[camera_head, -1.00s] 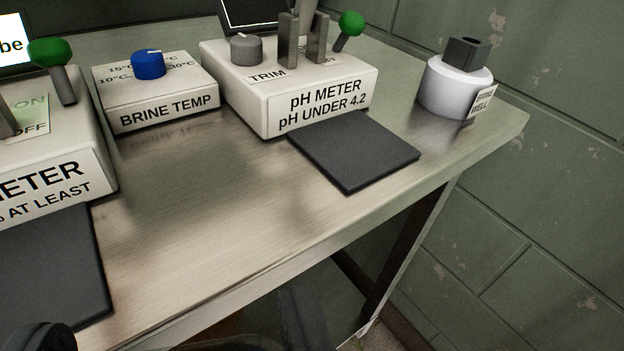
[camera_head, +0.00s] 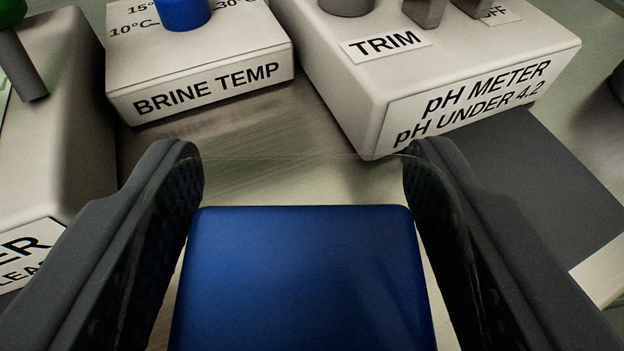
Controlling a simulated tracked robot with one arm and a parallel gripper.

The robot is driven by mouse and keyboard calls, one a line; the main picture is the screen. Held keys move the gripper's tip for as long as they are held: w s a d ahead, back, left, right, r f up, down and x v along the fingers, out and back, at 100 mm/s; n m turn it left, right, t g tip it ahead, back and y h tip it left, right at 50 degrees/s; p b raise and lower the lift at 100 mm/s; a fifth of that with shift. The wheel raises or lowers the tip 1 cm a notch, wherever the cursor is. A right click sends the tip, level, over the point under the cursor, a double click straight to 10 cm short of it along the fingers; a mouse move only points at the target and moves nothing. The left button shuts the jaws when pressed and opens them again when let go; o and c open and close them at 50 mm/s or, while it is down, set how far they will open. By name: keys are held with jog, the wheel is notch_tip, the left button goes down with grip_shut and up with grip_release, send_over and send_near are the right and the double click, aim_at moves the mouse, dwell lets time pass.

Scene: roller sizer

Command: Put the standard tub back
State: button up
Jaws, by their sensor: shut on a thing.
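My gripper (camera_head: 303,160) fills the lower half of the view, with one dark finger at the left and one at the right. It is shut on a tub, with a smooth blue block-like part (camera_head: 305,280) showing between the fingers. A faint clear edge (camera_head: 300,157) spans from fingertip to fingertip above the blue part; I take it as the tub's see-through wall or rim. The tub's lower part is out of view, and no label shows on it. It is in front of the brine temp box and the pH meter, over the metal bench.
The brine temp box (camera_head: 200,85) with a blue knob (camera_head: 183,12) stands ahead left. The pH meter (camera_head: 440,75) stands ahead right, with a dark pad (camera_head: 545,185) before it. Another meter (camera_head: 55,130) is at the left edge. Bare bench (camera_head: 260,150) lies between them.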

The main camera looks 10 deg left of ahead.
aim_at(302, 261)
jog(key=shift+f+b, duration=0.45)
jog(key=shift+f, duration=1.35)
jog(key=shift+r, duration=0.1)
jog(key=o, duration=1.1)
jog(key=p+v, duration=0.1)
jog(key=v, duration=1.1)
jog(key=shift+a, duration=0.1)
